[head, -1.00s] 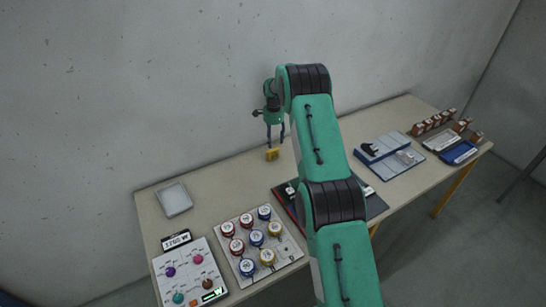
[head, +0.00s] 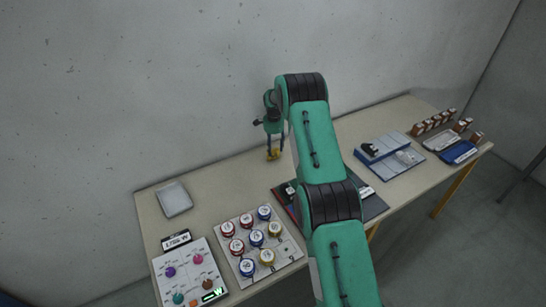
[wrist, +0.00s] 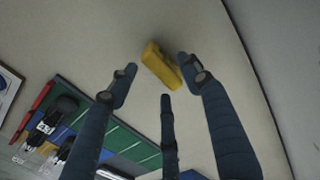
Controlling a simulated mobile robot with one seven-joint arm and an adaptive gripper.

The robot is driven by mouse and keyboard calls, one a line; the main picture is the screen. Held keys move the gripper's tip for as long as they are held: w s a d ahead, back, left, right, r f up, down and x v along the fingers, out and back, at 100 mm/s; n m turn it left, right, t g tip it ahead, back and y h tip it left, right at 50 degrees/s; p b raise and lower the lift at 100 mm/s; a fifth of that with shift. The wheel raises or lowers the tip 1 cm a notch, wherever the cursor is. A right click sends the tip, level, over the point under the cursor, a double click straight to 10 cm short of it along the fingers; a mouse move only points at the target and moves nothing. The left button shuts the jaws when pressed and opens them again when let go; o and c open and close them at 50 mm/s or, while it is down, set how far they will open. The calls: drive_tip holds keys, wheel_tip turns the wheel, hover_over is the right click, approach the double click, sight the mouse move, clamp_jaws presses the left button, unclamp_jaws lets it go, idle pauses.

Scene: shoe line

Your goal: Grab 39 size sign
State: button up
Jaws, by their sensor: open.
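A small yellow block-shaped sign (head: 272,154) stands on the table near the wall. No number can be read on it, so I cannot tell whether it is the 39 size sign. It also shows in the wrist view (wrist: 161,66), lying at a slant just beyond my fingertips. My gripper (head: 274,148) is low over the table, pointing down at the sign. In the wrist view my gripper (wrist: 160,75) is open, with fingers spread to the left and right of the sign and another finger below it. I cannot tell whether any finger touches it.
A dark mat (head: 374,207) lies partly behind my arm. To the left are a board of round red, blue and yellow pieces (head: 256,238), a knob panel (head: 185,271) and a grey tray (head: 173,199). A blue case (head: 380,146) stands right. Bare table surrounds the sign.

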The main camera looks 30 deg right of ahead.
sight(274, 150)
drive_tip(key=shift+f, duration=2)
clamp_jaws()
